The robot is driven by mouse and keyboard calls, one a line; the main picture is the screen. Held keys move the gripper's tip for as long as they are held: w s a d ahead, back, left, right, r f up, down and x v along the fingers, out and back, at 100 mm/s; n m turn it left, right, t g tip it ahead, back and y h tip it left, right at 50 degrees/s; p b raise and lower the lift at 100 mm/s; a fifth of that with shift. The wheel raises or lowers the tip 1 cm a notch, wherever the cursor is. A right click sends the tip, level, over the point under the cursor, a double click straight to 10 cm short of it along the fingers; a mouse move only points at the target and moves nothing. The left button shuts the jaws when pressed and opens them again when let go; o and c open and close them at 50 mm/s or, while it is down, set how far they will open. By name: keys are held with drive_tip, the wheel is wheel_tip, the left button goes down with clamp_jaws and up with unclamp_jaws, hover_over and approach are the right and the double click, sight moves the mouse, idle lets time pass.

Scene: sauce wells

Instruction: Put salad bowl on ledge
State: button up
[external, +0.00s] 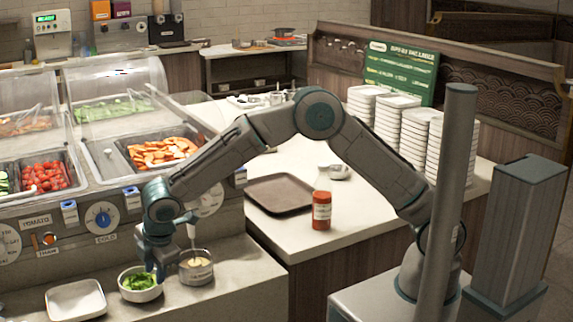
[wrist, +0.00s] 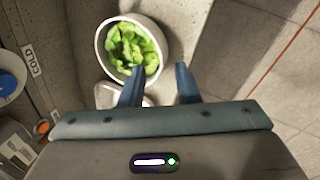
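The salad bowl (external: 141,292), white with green leaves in it, sits upright on the grey ledge (external: 215,295) in front of the salad bar. The bowl also shows at the top of the wrist view (wrist: 103,45). My gripper (external: 155,275) points down at the bowl's right rim. In the wrist view my gripper (wrist: 158,72) has its two fingers spread apart, with the near right part of the rim around the gap. The left finger overlaps the bowl's near edge. I cannot tell whether either finger touches it.
A metal pot (external: 196,275) of sauce with a ladle stands close right of the bowl. A white square plate (external: 76,300) lies to its left. Dial panels rise behind the ledge. The white counter holds a brown tray (external: 280,194), a red-labelled jar (external: 321,211) and plate stacks (external: 400,125).

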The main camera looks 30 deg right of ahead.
drive_tip(key=a+v, duration=0.1)
drive_tip(key=v, duration=0.6)
drive_tip(key=w+d+r+m+h, duration=0.1)
drive_tip(key=w+d+r+m, duration=0.2)
drive_tip(key=d, duration=0.8)
drive_tip(key=w+d+r+m, duration=0.3)
drive_tip(key=d+m, duration=0.1)
drive_tip(key=d, duration=0.7)
drive_tip(key=w+d+r+m+h, duration=0.1)
drive_tip(key=w+d+r+m, duration=0.15)
drive_tip(key=d, duration=0.85)
drive_tip(key=s+d+f+m, duration=0.1)
drive_tip(key=s+d+m, duration=0.5)
drive_tip(key=d, duration=0.5)
drive_tip(key=s+d+f+m, duration=0.1)
drive_tip(key=s+d+m, duration=0.5)
drive_tip(key=d, duration=0.5)
drive_tip(key=shift+s+d+g+y, duration=0.3)
drive_tip(key=shift+s+y, duration=0.1)
drive_tip(key=shift+s, duration=0.7)
